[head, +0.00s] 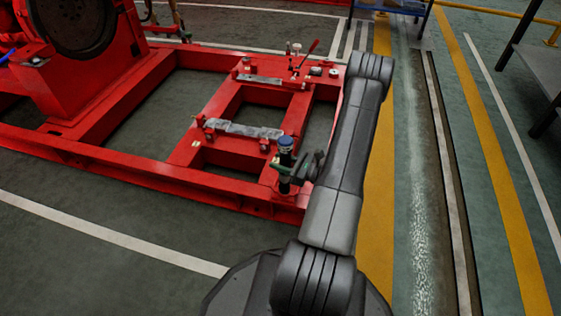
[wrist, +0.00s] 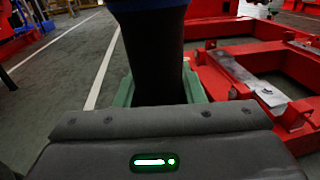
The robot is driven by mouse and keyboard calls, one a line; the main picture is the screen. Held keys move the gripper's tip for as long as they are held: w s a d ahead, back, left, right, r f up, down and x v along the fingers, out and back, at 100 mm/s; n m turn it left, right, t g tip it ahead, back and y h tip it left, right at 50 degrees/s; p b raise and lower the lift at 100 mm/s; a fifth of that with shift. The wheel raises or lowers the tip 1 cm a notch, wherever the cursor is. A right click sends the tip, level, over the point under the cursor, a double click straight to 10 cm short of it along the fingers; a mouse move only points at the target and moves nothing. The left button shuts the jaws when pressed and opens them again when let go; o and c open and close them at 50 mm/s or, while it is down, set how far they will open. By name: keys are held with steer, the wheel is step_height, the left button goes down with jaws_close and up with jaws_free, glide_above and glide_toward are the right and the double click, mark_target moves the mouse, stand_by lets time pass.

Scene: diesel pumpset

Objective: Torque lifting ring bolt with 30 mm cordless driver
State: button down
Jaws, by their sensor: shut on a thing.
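My gripper (head: 287,172) is shut on a dark upright cylinder, which I take to be the cordless driver (head: 286,157). In the head view the driver has a blue top and stands in front of the near right corner of the red base frame. In the wrist view the driver's dark body (wrist: 155,55) rises between the green finger pads (wrist: 124,92). Its lower end is hidden by the gripper body in that view. I cannot make out the lifting ring bolt for certain. Whether the driver touches the frame is unclear.
The red base frame (head: 110,172) has open bays, with grey plates (head: 243,130) on its cross members. Small fittings and a red lever (head: 309,50) stand at its far right end. Red machinery (head: 75,80) is at the left.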

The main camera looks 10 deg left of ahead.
mark_target(280, 150)
steer(key=shift+f, duration=0.15)
stand_by(0.3)
steer(key=shift+r+p, duration=1.8)
steer(key=shift+r, duration=1.1)
